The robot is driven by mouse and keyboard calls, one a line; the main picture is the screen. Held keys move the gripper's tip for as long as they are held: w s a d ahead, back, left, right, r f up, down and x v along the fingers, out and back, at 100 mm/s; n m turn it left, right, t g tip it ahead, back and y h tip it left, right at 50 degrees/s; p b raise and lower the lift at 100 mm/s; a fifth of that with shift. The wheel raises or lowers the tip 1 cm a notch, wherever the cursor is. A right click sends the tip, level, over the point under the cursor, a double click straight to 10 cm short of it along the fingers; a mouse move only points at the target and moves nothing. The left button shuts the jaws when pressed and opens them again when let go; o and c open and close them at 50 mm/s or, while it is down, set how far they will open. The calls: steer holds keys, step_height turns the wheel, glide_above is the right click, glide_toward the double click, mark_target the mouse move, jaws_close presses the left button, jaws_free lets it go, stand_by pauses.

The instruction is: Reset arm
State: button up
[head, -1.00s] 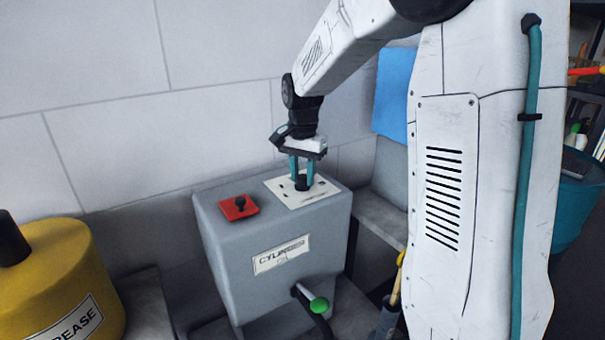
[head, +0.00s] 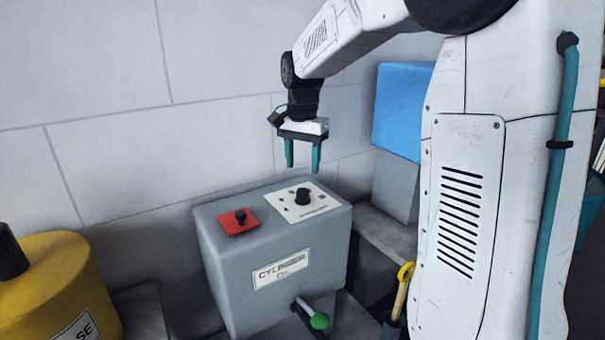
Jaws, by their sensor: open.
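My gripper (head: 303,168) hangs at the end of my white arm, fingers pointing down. Its two teal fingers are apart with nothing between them. It is above the grey cylinder oil box (head: 225,275), clear of its top. On that top a black knob (head: 303,197) stands on a white plate (head: 284,209) with small markings, just below the fingers. A red plate with a small black toggle (head: 240,217) sits to the left of it. A green-tipped lever (head: 319,320) sticks out from the box's front.
A yellow grease can (head: 45,275) with a black top stands at the left. A blue box (head: 402,108) is behind my arm, on a grey block. A yellow-handled tool (head: 403,280) stands beside the box at the right. The light tiled wall is close behind.

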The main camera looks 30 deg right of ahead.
steer(key=shift+r, duration=0.2)
stand_by(0.5)
steer(key=shift+s+f+n, duration=0.25)
steer(key=shift+n, duration=0.35)
steer(key=s+a+n, duration=0.3)
steer(key=s, duration=0.6)
steer(key=s+a+f+n, duration=0.1)
steer(key=s+a+n, duration=0.3)
steer(key=s, duration=0.6)
steer(key=s+a+f+n+t, duration=0.1)
steer(key=s+a+n, duration=0.2)
steer(key=s, duration=0.7)
steer(key=shift+s+a+n, duration=0.2)
steer(key=shift+a+n, duration=0.2)
steer(key=shift+a, duration=0.2)
